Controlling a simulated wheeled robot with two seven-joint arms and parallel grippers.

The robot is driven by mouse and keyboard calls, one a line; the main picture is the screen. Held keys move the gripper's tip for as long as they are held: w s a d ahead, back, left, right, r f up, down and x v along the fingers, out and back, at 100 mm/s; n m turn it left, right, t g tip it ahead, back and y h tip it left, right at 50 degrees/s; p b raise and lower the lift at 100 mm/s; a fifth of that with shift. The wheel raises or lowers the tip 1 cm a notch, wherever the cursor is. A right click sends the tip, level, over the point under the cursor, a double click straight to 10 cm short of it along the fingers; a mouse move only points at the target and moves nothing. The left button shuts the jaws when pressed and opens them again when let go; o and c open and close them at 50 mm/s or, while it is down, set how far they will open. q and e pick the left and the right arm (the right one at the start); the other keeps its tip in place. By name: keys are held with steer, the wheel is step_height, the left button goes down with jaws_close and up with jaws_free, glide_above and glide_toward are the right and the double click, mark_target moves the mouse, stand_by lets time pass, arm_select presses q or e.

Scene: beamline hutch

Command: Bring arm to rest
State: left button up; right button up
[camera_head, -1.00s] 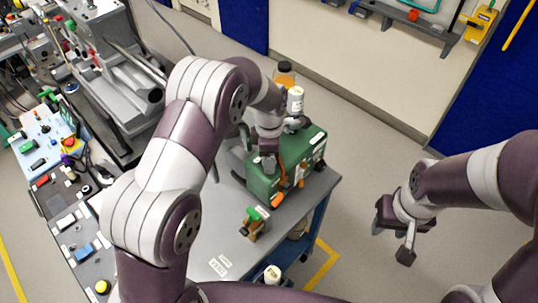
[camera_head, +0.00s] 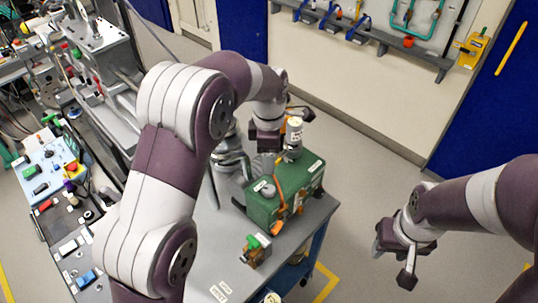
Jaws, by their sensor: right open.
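My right gripper (camera_head: 393,262) hangs at the right over open floor, apart from the table. Its two fingers are spread and nothing is between them. My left arm arches from the lower left across the table (camera_head: 200,255). My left gripper (camera_head: 267,150) points down just above the back left part of the green case (camera_head: 285,195), beside a white bottle (camera_head: 293,138). The arm partly hides its fingers, so I cannot tell whether they are open or whether they touch anything.
A small brown block with a green top (camera_head: 256,250) stands in front of the case. A cluttered bench (camera_head: 60,215) runs along the left. A wall rack (camera_head: 375,38) and blue panels (camera_head: 485,115) stand at the back. The floor around my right gripper is clear.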

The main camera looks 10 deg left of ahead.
stand_by(0.3)
arm_select(q)
steer(key=s+a+f+m+b, duration=0.4)
steer(key=s+f+m, duration=0.1)
steer(key=s+m, duration=0.4)
steer(key=s+a+f+m+t+b, duration=0.1)
steer(key=s+a+f+m+b, duration=0.3)
steer(key=s+m, duration=0.6)
steer(key=shift+s+a+f+m, duration=0.15)
steer(key=shift+s+f+m, duration=0.15)
steer(key=shift+f+m, duration=0.25)
steer(key=shift+s, duration=0.15)
